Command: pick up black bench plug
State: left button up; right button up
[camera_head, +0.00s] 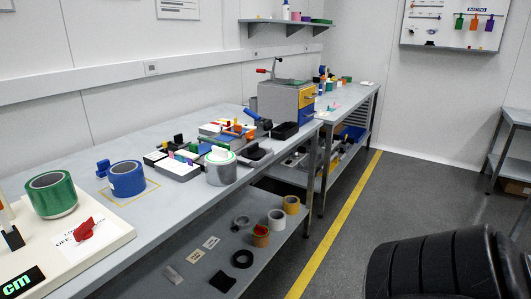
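No thing can be clearly singled out as the black bench plug at this size. Several small black things show. A small black block (178,140) stands among coloured pieces on the grey workbench (75,180). A black long piece (256,154) lies near the bench's right edge. A black open tray (285,131) sits in front of the grey cabinet. A flat black square (222,281) lies on the lower shelf. Neither of my grippers is in view.
A blue tape roll (127,179), a green tape roll (52,194) and a silver-grey roll (220,173) stand on the bench. A grey cabinet (280,103) stands farther back. A large black ribbed shape (430,268) fills the lower right. Clear floor lies beyond the yellow line.

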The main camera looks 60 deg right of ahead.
aim_at(254, 153)
jog(key=z, duration=1.7)
